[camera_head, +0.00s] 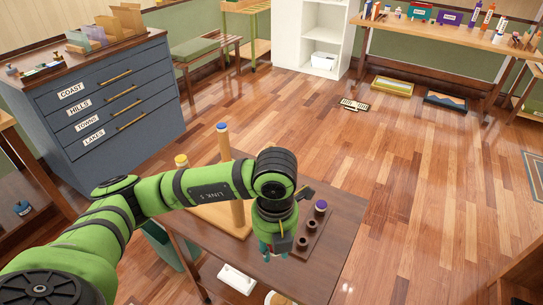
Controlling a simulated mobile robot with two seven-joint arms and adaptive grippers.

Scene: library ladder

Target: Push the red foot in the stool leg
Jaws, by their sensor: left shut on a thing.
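A light wooden stool (237,214) stands upside down on the dark brown table (345,212), its legs pointing up. One leg has a yellow tip (181,160) and another a blue tip (222,127). My left arm crosses in front of the stool and hides part of its legs. My left gripper (277,251) points down to the right of the stool, beside a dark holder strip. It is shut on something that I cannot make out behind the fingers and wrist. I cannot pick out the red foot. My right gripper is out of view.
The holder carries a purple foot (321,206) and dark round posts (312,223). A grey-blue drawer cabinet (95,105) stands at the left. A workbench (445,33) and white shelf (310,40) are at the back. The wooden floor at right is mostly clear.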

